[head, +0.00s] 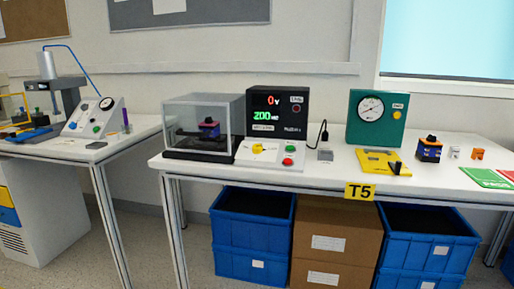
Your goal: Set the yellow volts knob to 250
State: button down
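The yellow knob (258,148) sits on the light sloped front panel (247,162) of a black test unit (259,105) on the table marked T5. It is small here, and the value it points to cannot be read. The unit's upright screen shows a red "0 V" (273,99) and a green figure that looks like 200 (266,117). A green button (290,148) and a red button (288,161) are to the right of the knob. My gripper is not in view.
A clear box (203,115) holding a dark device stands left of the unit. A green gauge box (377,119), a yellow fixture (379,162) and small parts lie to the right. Blue crates (252,232) and cardboard boxes (336,236) are under the table. Another bench (90,152) stands left across a floor gap.

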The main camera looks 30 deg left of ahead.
aim_at(257, 149)
jog(key=u, duration=0.4)
jog(key=k, duration=0.5)
jog(key=u, duration=1.1)
jog(key=i, duration=0.7)
jog(key=z, duration=0.25)
